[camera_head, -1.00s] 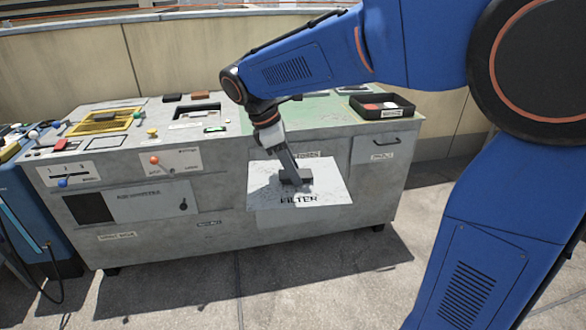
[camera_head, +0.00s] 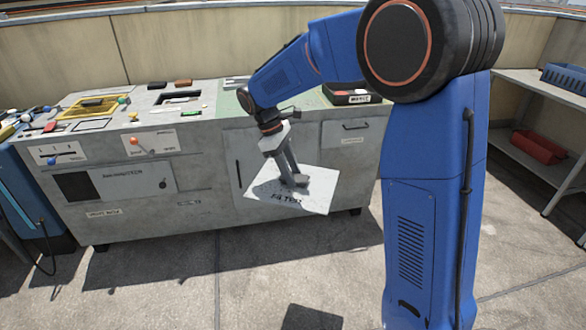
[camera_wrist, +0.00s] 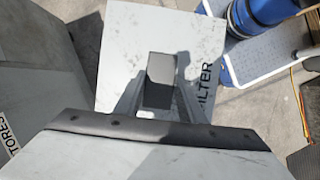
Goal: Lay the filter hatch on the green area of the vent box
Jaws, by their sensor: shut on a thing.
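The filter hatch (camera_head: 318,190) is a flat whitish panel lettered FILTER, with a dark block handle in its middle. My gripper (camera_head: 296,180) is shut on that handle and holds the hatch in the air in front of the vent box, below its top edge. The wrist view shows the hatch (camera_wrist: 125,50) beyond the fingers, with the dark handle between them (camera_wrist: 161,85). The vent box (camera_head: 120,215) is a long grey cabinet. Its green area (camera_head: 229,104) is on the top toward the right, partly hidden behind my arm.
On the box top are a black tray (camera_head: 345,96) right of the green area, a yellow-framed opening (camera_head: 92,106) at left, and a dark-rimmed opening (camera_head: 180,97). A shelf rack (camera_head: 520,100) with a red bin (camera_head: 538,147) stands at right. Floor in front is clear.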

